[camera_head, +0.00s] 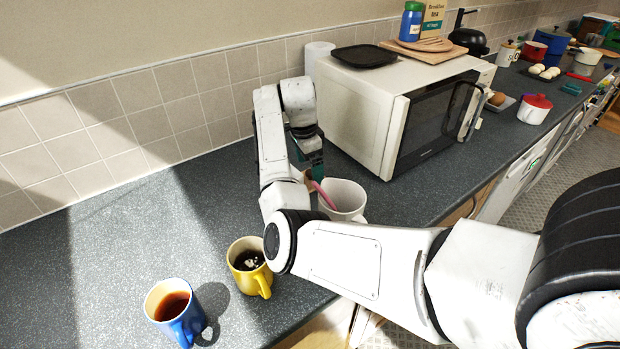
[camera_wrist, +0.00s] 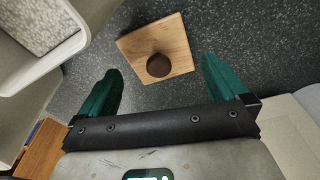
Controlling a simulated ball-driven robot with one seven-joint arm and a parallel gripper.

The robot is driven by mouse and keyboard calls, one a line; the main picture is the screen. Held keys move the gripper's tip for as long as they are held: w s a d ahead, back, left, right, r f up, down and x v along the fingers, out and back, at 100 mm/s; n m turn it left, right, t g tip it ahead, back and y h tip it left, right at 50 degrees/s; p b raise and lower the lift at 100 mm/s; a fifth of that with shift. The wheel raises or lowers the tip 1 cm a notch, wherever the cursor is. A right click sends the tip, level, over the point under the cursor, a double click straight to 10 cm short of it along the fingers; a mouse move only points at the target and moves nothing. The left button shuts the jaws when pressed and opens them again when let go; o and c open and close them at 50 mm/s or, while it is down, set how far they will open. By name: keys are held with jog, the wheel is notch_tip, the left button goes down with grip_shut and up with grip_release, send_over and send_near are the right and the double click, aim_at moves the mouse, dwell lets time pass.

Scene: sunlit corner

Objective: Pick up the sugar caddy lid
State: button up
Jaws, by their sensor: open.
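The lid is a square, light wooden plate (camera_wrist: 133,46) with a round dark brown knob (camera_wrist: 159,65) on top, in the upper middle of the wrist view. Whether it rests on a caddy or on the counter, I cannot tell. My gripper (camera_wrist: 160,68) is open and empty. Its two teal fingers point toward the lid, one on each side of the knob and apart from it. In the head view, my gripper (camera_head: 313,168) is partly hidden behind my arm, close to the microwave, and the lid cannot be clearly made out there.
A white pot (camera_head: 345,192) with a pink handle in it stands beside my gripper. The microwave (camera_head: 350,105) is just behind. A yellow mug (camera_head: 243,276) and a blue mug (camera_head: 180,325) stand nearer. The counter (camera_head: 120,240) at left is clear.

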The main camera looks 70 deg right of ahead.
aim_at(310, 171)
jog(key=shift+s+d+f, duration=0.1)
jog(key=shift+f, duration=1.5)
jog(key=c, duration=0.7)
